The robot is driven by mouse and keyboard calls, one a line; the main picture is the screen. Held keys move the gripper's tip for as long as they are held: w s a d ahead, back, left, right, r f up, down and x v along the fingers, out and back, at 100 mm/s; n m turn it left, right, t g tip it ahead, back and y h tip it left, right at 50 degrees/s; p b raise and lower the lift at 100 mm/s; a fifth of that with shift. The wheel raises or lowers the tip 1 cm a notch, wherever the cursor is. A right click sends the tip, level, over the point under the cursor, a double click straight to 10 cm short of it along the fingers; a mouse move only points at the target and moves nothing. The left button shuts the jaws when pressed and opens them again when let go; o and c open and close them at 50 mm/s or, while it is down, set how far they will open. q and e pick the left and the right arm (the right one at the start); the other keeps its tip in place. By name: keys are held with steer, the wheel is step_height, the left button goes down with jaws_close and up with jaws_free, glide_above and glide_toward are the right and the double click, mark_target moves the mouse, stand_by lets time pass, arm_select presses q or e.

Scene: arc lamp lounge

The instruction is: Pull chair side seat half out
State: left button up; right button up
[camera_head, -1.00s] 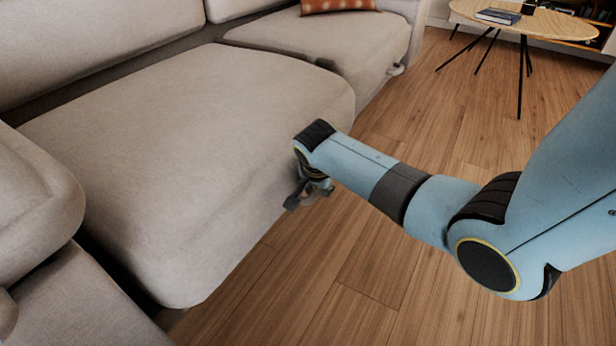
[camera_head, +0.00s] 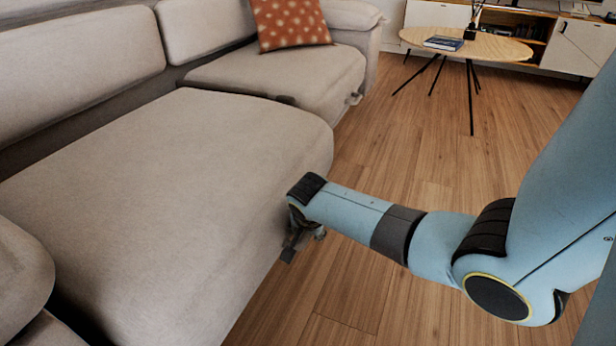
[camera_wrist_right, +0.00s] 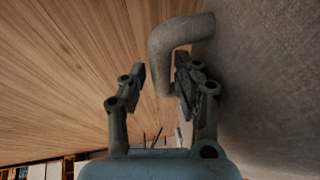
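The chair is a beige sofa. Its large near seat half (camera_head: 170,190) fills the left of the head view, and its front face is a grey wall (camera_wrist_right: 265,80) on the right of the wrist view. A bent grey handle (camera_wrist_right: 163,50) sticks out from that face. My right gripper (camera_head: 291,252) is low at the seat's front. In the wrist view the right gripper (camera_wrist_right: 160,78) is open, with the handle between its fingers and small gaps beside it. Whether a finger touches the handle is unclear. My left gripper is not in view.
A farther seat (camera_head: 280,75) carries an orange patterned cushion (camera_head: 290,22). A round wooden table (camera_head: 490,46) with thin dark legs holds a book (camera_head: 443,43). A cabinet (camera_head: 580,45) stands behind. The wooden floor (camera_head: 400,140) before the sofa is clear apart from my arm.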

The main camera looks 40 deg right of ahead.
steer(key=v, duration=1.2)
stand_by(0.5)
